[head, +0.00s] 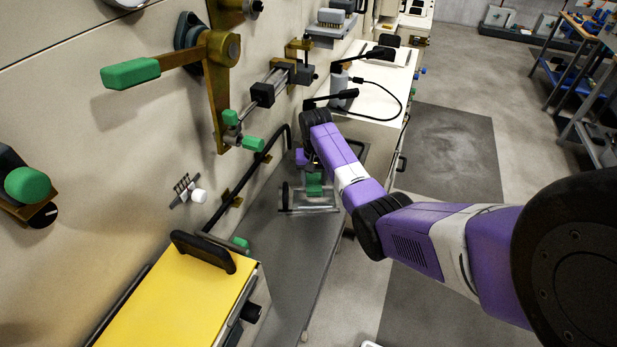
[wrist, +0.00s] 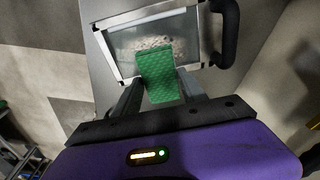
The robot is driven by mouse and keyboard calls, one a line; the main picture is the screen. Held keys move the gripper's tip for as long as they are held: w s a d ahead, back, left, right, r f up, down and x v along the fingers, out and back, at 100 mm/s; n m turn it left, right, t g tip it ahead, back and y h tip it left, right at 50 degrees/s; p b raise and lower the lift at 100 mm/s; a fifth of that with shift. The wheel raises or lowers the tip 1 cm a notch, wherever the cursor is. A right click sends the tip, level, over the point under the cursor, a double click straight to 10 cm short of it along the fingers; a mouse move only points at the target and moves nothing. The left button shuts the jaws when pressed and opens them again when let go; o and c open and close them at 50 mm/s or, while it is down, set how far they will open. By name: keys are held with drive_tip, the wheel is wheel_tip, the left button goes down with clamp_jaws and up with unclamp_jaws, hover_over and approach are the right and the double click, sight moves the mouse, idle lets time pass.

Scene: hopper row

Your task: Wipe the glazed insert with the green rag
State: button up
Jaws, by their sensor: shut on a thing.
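My gripper (wrist: 160,88) is shut on the green rag (wrist: 162,72), which hangs out between the two fingers in the wrist view. The glazed insert (wrist: 125,42) is a glass pane in a pale metal frame, with a pale, speckled smudge (wrist: 152,42) near its middle. The rag overlaps the pane's near part and the smudge's lower edge in the picture; I cannot tell whether it touches the glass. In the head view the rag (head: 314,186) shows below my gripper (head: 306,163), over the insert's frame (head: 308,210), partly hidden by my arm.
A black handle (wrist: 226,35) stands beside the insert. A grey bench top (head: 262,265) lies around it. A yellow-topped box (head: 165,300) with a black handle is at the near left. Green-handled levers (head: 132,74) stick out from the wall. Open floor lies to the right.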

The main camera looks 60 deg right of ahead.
sight(326, 190)
drive_tip(key=shift+f+b, duration=0.45)
drive_tip(key=shift+f, duration=0.15)
idle(0.5)
drive_tip(key=shift+s+d, duration=0.1)
drive_tip(key=shift+s, duration=0.1)
drive_tip(key=shift+s+d+p, duration=0.3)
drive_tip(key=shift+s+p, duration=0.05)
drive_tip(key=shift+s, duration=0.35)
drive_tip(key=shift+s+d+p, duration=0.3)
drive_tip(key=shift+s+p, duration=0.05)
drive_tip(key=shift+s, duration=0.3)
drive_tip(key=shift+s+d+f, duration=0.15)
drive_tip(key=shift+s+f, duration=0.05)
drive_tip(key=shift+s, duration=0.15)
drive_tip(key=shift+s+f, duration=0.15)
drive_tip(key=shift+r+p, duration=0.2)
drive_tip(key=shift+p, duration=0.35)
drive_tip(key=shift+w+r, duration=0.25)
drive_tip(key=shift+w, duration=0.05)
idle(0.7)
